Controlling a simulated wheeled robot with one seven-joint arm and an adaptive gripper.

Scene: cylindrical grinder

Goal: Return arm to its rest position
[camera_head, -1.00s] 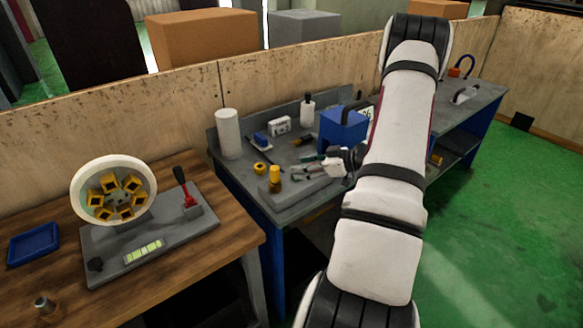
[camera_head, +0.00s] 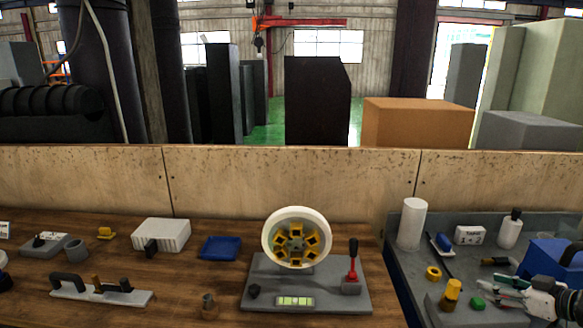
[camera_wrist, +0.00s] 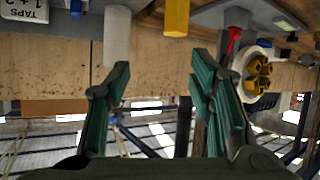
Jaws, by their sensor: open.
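My gripper (camera_head: 496,294) is at the right edge of the head view, above the front of the grey bench. It is open, and its two green-padded fingers stand well apart in the wrist view (camera_wrist: 160,85). Nothing shows between the fingers. Most of my arm is outside the head view; only its end shows. The wrist view looks across the benches with the picture turned over, so the bench tops lie along its upper edge.
A plywood partition (camera_head: 270,175) runs behind.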

